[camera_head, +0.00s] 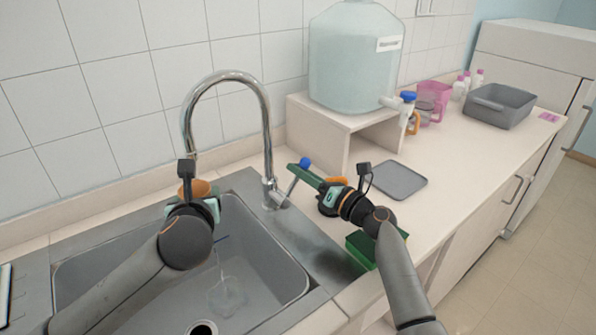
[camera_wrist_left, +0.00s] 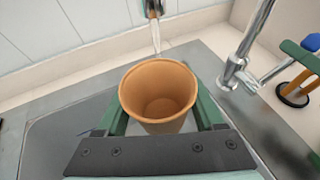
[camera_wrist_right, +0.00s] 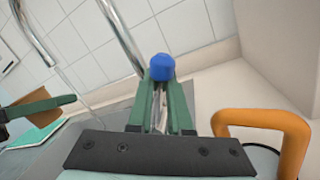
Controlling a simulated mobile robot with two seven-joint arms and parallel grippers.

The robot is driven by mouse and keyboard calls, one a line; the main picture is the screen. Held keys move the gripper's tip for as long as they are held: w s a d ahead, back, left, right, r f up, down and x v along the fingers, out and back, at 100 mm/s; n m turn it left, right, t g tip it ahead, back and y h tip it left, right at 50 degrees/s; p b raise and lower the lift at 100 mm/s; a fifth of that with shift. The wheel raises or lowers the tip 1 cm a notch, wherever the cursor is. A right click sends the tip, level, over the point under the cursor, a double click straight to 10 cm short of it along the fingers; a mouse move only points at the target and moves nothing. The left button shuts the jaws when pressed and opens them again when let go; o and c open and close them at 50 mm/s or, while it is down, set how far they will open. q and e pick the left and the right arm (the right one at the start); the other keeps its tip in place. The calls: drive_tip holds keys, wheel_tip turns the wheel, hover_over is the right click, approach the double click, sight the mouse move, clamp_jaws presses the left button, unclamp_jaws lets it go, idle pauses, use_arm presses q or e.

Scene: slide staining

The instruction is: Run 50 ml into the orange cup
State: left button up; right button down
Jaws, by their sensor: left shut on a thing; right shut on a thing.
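The orange cup (camera_wrist_left: 158,95) is upright between the fingers of my left gripper (camera_wrist_left: 165,118), shut on it. In the head view the cup (camera_head: 194,188) is below the tap spout, partly hidden by my left gripper (camera_head: 192,205). Water runs from the spout (camera_wrist_left: 154,10) to the cup's far rim; I cannot tell whether it enters. No water level shows inside. Water falls and splashes in the sink (camera_head: 285,275). My right gripper (camera_wrist_right: 161,105) is shut on the tap lever (camera_wrist_right: 160,108), below its blue knob (camera_wrist_right: 162,67). The knob also shows in the head view (camera_head: 305,163).
An orange handle (camera_wrist_right: 265,122) stands close to my right gripper. A green sponge (camera_head: 360,248) lies by the sink's right edge. A grey mat (camera_head: 400,180) lies on the counter. Behind are a large water tank (camera_head: 352,65), a pink pitcher (camera_head: 436,92) and a grey bin (camera_head: 502,108).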

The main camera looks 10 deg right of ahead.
drive_tip(key=shift+r, duration=0.15)
drive_tip(key=c, duration=0.8)
unclamp_jaws()
drive_tip(key=shift+c, duration=0.2)
drive_tip(key=v, duration=1.2)
